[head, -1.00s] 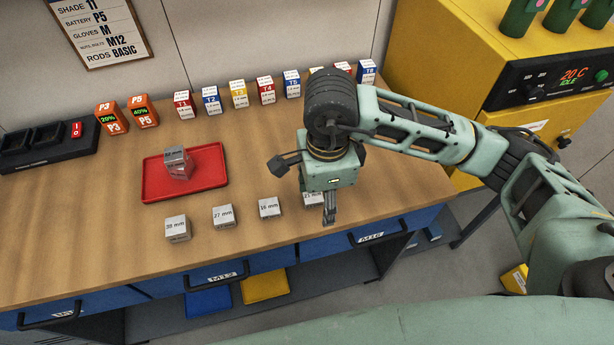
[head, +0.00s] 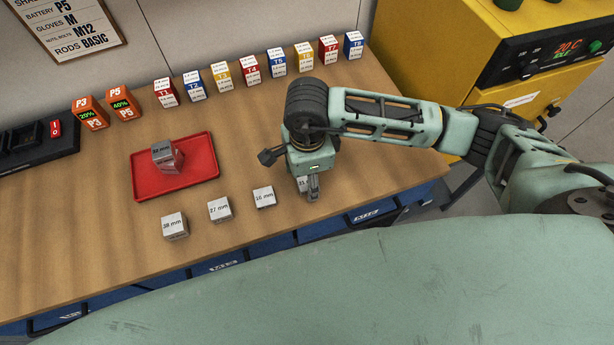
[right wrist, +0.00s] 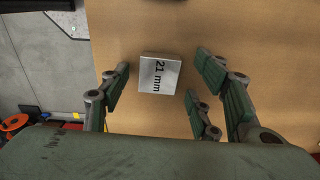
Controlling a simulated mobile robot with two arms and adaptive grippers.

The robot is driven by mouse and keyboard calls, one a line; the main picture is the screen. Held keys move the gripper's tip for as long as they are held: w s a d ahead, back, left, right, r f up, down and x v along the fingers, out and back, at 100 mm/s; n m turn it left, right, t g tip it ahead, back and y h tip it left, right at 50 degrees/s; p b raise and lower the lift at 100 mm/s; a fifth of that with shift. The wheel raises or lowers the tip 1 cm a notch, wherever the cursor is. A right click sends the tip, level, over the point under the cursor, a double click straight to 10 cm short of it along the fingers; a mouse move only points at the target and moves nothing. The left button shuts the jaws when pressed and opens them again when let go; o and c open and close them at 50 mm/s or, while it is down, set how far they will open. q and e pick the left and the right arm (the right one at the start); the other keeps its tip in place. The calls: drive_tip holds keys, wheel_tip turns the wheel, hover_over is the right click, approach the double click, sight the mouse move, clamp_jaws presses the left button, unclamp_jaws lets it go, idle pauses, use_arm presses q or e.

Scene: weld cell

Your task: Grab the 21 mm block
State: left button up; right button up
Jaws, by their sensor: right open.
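The 21 mm block (right wrist: 159,73) is a small silver-grey cube on the wooden bench. In the right wrist view its label faces up, and it sits between the spread fingers of my right gripper (right wrist: 160,82), with a gap on either side. In the head view the block (head: 302,184) is mostly hidden behind my right gripper (head: 313,190), which is open and points down over it near the front edge. My left gripper is not in view.
The 16 mm (head: 264,197), 27 mm (head: 219,209) and 38 mm (head: 174,225) blocks stand in a row to the left. A red tray (head: 203,166) holds another metal block (head: 166,156). Several coloured boxes (head: 250,69) line the back. A yellow oven (head: 440,50) stands at right.

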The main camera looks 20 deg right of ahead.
drive_tip(key=shift+f, duration=0.15)
drive_tip(key=shift+s, duration=0.1)
drive_tip(key=c, duration=1.3)
